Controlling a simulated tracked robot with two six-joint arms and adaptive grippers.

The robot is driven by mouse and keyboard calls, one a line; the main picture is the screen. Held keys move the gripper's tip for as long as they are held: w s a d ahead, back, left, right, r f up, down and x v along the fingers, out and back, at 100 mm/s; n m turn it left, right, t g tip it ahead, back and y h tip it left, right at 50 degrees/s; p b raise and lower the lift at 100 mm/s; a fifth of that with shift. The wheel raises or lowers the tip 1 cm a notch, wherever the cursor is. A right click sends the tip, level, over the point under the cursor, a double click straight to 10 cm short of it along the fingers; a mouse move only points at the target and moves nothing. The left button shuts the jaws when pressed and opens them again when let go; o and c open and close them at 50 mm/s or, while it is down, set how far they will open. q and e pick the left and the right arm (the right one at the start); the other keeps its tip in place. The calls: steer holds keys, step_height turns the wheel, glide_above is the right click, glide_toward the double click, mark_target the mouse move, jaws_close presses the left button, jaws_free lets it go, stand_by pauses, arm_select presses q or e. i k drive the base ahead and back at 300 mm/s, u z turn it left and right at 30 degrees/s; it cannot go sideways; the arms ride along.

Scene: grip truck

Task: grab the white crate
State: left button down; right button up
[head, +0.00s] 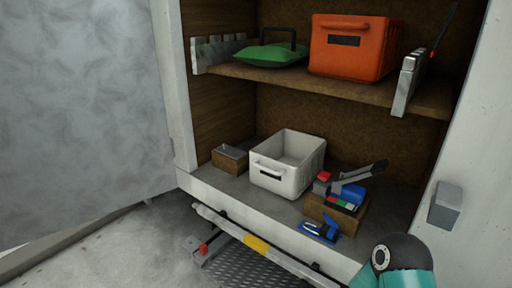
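The white crate (284,178) stands upright on the lower floor of the truck's compartment, in the middle of the head view. Its top is open and it looks empty inside. A handle and a dark label show on its front face. Nothing of mine touches it. A teal and black part of my arm shows at the bottom right, apart from the crate. Neither gripper is in view.
A small wooden box (230,160) stands left of the crate. Right of it, a box of tools (338,211) and a blue tool (320,230) sit close. Above are a shelf (290,82) and an orange crate (351,48). A bar (258,245) runs in front.

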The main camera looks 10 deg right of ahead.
mark_target(288, 162)
steer(key=u, duration=0.25)
steer(key=i, duration=1.05)
steer(key=z, duration=0.25)
